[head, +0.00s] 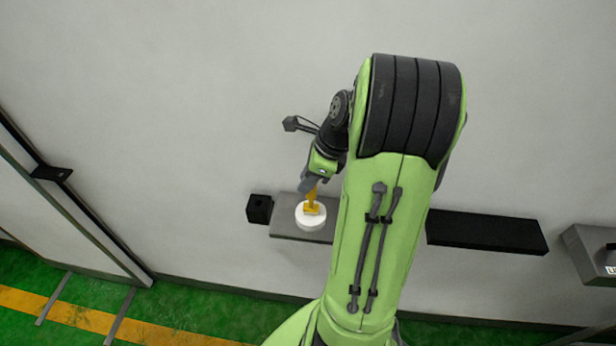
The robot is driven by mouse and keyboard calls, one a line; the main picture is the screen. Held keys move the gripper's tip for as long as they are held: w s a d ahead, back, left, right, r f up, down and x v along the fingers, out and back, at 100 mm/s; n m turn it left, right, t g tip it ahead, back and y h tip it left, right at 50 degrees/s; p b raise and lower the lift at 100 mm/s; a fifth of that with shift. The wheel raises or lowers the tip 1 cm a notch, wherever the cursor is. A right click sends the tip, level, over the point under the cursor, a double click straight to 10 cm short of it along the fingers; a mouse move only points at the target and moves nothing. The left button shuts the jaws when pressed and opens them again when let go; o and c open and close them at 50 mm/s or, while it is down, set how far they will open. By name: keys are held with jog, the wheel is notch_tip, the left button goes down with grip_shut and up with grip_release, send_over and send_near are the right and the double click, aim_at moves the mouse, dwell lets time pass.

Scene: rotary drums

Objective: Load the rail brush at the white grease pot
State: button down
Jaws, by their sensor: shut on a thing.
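The white grease pot (310,222) stands on a grey shelf (290,231) against the wall, left of my arm. My gripper (311,186) is above the pot and shut on the rail brush (313,196), which has a yellow-orange handle and head. The brush points down, with its head at the top of the pot. I cannot tell whether its bristles touch the grease or only hover over it. The fingertips are small and partly dark in this view.
A small black box (259,209) sits at the left end of the shelf. A black shelf (486,232) and a grey box-shaped unit (592,254) are on the wall to the right. My arm hides the middle. The wall above is clear; green floor with a yellow stripe lies below.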

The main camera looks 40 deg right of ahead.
jog(key=shift+s, duration=0.1)
notch_tip(320, 180, up, 5)
jog(key=p, duration=0.5)
jog(key=shift+p, duration=0.4)
jog(key=shift+r, duration=1.05)
jog(key=shift+f, duration=0.15)
